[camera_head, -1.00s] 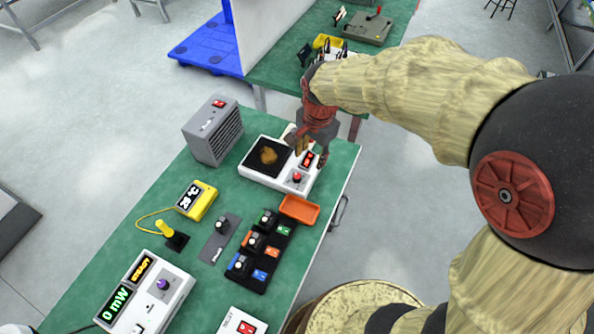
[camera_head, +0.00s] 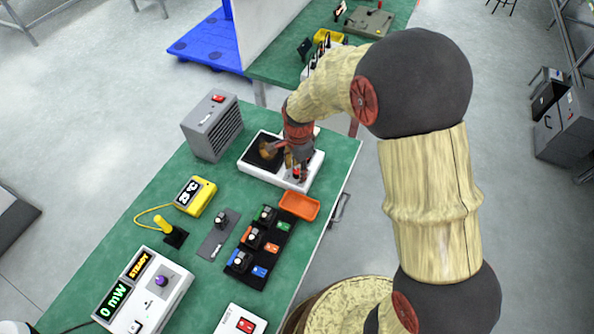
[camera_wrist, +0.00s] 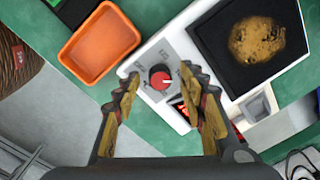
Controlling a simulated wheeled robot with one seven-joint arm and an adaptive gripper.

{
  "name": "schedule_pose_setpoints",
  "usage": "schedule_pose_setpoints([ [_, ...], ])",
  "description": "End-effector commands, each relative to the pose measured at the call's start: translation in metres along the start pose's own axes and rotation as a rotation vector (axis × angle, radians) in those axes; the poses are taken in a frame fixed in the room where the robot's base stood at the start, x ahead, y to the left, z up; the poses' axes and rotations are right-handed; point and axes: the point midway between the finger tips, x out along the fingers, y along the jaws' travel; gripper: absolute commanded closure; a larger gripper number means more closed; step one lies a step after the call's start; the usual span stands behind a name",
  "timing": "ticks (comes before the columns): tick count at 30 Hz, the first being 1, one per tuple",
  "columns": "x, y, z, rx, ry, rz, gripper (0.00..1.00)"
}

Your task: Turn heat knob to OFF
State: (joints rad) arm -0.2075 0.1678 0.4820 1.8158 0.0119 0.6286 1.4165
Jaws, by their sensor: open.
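The heat knob (camera_wrist: 160,79) is red with a white mark and sits on the front panel of the white hot plate unit (camera_wrist: 195,38). In the head view the hot plate unit (camera_head: 262,175) stands at the far end of the green bench, and the red knob (camera_head: 296,173) shows just below my gripper. My gripper (camera_wrist: 162,90) is open, with one finger on each side of the knob in the wrist view. I cannot tell whether a finger touches it.
An orange tray (camera_head: 299,206) lies close beside the unit. A grey heater box (camera_head: 212,128), a yellow thermometer (camera_head: 195,196) and a black rack with modules (camera_head: 262,247) share the green bench (camera_head: 150,215). A dark plate with a brown patch (camera_wrist: 255,40) tops the unit.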

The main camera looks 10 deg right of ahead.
Motion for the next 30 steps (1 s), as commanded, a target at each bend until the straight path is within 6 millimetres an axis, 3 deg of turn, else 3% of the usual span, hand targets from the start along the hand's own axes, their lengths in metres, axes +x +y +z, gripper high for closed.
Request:
schedule_pose_setpoints([
  [10, 0.0037, -0.0002, 0.0000, -0.001, 0.000, -0.001, 0.59],
  [30, 0.0036, -0.0002, -0.0001, -0.001, 0.000, -0.001, 0.97],
])
